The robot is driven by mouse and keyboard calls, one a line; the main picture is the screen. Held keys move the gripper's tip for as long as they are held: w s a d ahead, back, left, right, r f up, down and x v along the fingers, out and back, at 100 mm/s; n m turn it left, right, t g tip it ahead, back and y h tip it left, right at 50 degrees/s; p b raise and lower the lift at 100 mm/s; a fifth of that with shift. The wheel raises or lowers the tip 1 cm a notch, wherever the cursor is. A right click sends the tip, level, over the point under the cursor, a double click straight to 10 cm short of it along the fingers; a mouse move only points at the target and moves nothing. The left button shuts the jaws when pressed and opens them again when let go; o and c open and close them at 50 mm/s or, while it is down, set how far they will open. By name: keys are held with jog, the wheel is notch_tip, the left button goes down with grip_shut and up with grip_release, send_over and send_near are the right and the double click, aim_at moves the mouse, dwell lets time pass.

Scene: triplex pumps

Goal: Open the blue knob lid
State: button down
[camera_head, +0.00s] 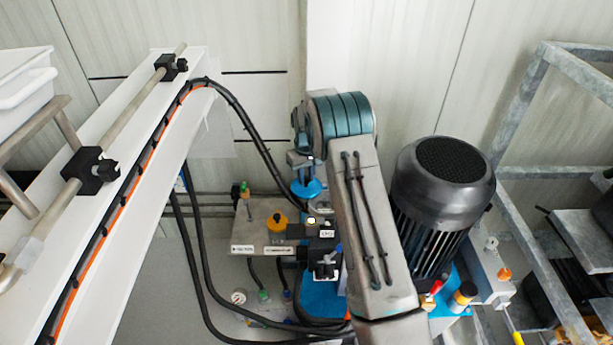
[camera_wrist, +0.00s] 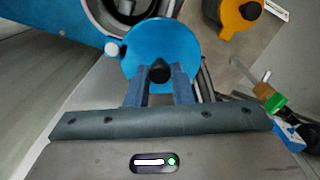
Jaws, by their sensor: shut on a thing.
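In the head view the lid (camera_head: 308,189) shows as a small blue disc just below my arm's end. My gripper (camera_wrist: 160,78) has its two blue-grey fingers closed on the black knob from either side. In the head view my gripper (camera_head: 301,165) is over the lid and its fingertips are hard to make out. I cannot tell whether the lid is raised off its seat.
A yellow knob lid (camera_wrist: 236,14) is close by at the upper right. A black motor (camera_head: 440,205) stands right of my arm. A white sloping panel with black cables (camera_head: 222,92) is on the left. A metal frame (camera_head: 535,200) stands at the right.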

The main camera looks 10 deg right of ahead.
aim_at(306, 178)
dwell(0.4)
jog(key=c, duration=1.3)
grip_release()
jog(key=shift+o, duration=0.2)
jog(key=shift+r, duration=0.1)
notch_tip(306, 178, up, 14)
jog(key=p, duration=0.1)
jog(key=shift+p, duration=0.3)
